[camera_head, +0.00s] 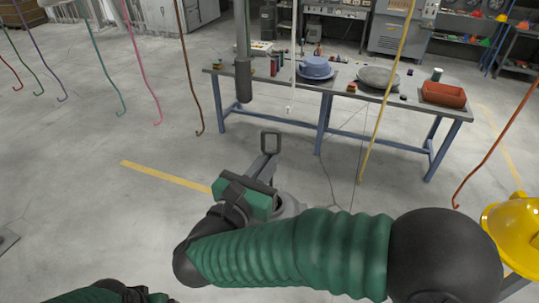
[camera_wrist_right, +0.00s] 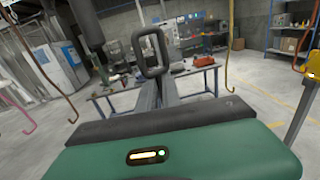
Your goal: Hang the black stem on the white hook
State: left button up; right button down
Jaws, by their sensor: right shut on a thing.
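My right gripper (camera_head: 264,170) is shut on the black stem, and its grey fingers also show in the wrist view (camera_wrist_right: 156,92). The stem's dark rectangular loop (camera_head: 271,134) stands up beyond the fingers and shows large in the wrist view (camera_wrist_right: 136,48). The lower part of the stem is hidden between the fingers. The white hook (camera_head: 292,68) hangs from above in the head view, its tip a little right of and above the loop. The loop and hook look apart; their depth gap is unclear. My left gripper is not visible, only part of the left arm at the bottom left.
A grey pipe with a dark end (camera_head: 243,80) hangs left of the white hook. A yellow hook (camera_head: 384,100), brown hook (camera_head: 188,70) and red hook (camera_head: 495,145) hang around. A workbench (camera_head: 455,108) stands behind. A yellow hood (camera_head: 515,235) is at right.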

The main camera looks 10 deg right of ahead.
jog(key=w+p, duration=0.2)
jog(key=shift+w+d+r, duration=0.15)
jog(key=shift+w+d, duration=0.15)
jog(key=p+x, duration=0.1)
jog(key=x, duration=0.1)
jog(key=p+x, duration=0.1)
jog(key=x, duration=0.2)
jog(key=shift+w+f+p, duration=0.15)
jog(key=shift+f+p, duration=0.1)
jog(key=shift+p, duration=0.05)
jog(key=shift+d, duration=0.1)
jog(key=shift+w+d+b, duration=0.25)
jog(key=shift+d+b, duration=0.05)
jog(key=shift+b, duration=0.2)
jog(key=shift+w, duration=0.1)
dwell(0.3)
